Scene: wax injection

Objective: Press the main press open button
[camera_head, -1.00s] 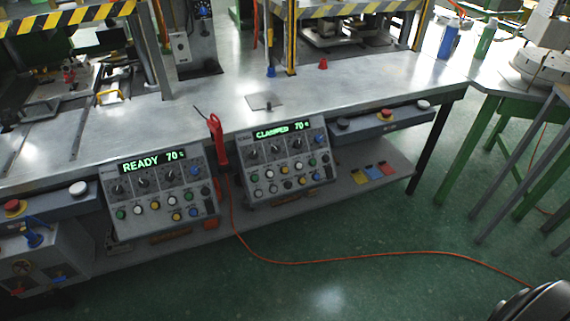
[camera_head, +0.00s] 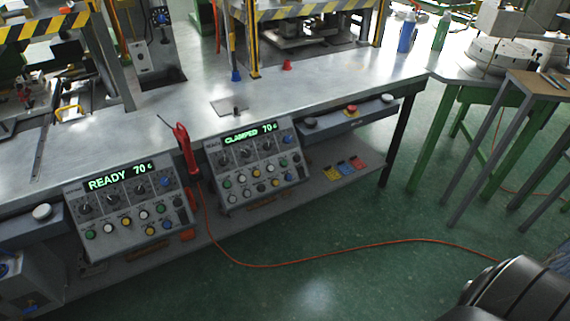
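Two control boxes with knobs and coloured buttons hang at the bench front. The left control box (camera_head: 134,207) reads "READY 70". The right control box (camera_head: 257,165) reads "CLAMPED 70". Each has rows of green, white, yellow, red and blue buttons; their labels are too small to read, so I cannot tell which one is the main press open button. A black rounded part at the bottom right seems to be part of my arm. Neither of my grippers shows in this view.
The metal bench (camera_head: 320,85) carries the presses at the back. A red tool (camera_head: 186,150) stands between the boxes, with an orange cable (camera_head: 330,252) across the green floor. A side rail (camera_head: 350,115) has black, red and white buttons.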

